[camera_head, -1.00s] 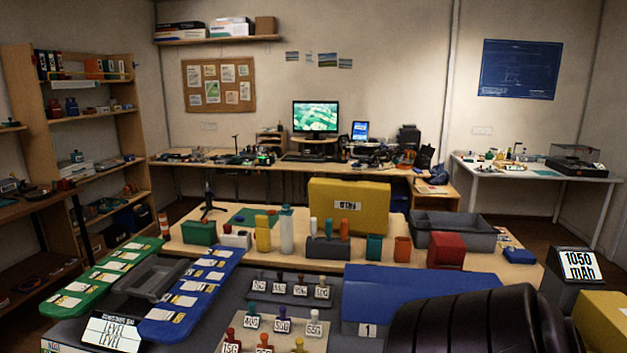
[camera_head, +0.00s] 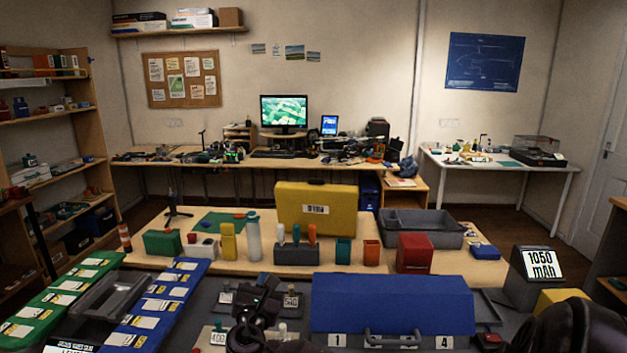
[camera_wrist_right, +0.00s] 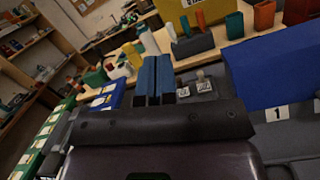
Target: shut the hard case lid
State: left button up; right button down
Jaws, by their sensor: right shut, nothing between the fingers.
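The hard case appears to be the blue one (camera_head: 392,300) at lower middle right in the head view. Its broad blue panel shows above a front strip with labels 1 and 4 and a grey handle (camera_head: 393,338). How far its lid stands open is hard to tell. In the right wrist view its blue panel (camera_wrist_right: 275,72) fills the right side. My right gripper (camera_head: 266,285) is left of the case, apart from the blue panel. Its blue fingers (camera_wrist_right: 152,78) are together and empty in the wrist view. My left gripper is not in view.
Labelled small pieces (camera_head: 290,302) stand behind my right gripper. Blue (camera_head: 160,305) and green (camera_head: 62,297) trays lie left. Behind the case, a table holds a yellow case (camera_head: 318,208), a red box (camera_head: 414,254) and a grey bin (camera_head: 430,228). A 1050 mAh display (camera_head: 540,264) stands right.

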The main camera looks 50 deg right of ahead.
aim_at(332, 209)
jog(key=i+l, duration=0.15)
jog(key=l, duration=0.2)
jog(key=i+l, duration=0.15)
jog(key=l, duration=0.2)
jog(key=i+l, duration=0.15)
jog(key=l, duration=0.2)
jog(key=i+l, duration=0.15)
jog(key=l, duration=0.2)
jog(key=i+l, duration=0.15)
jog(key=l, duration=0.2)
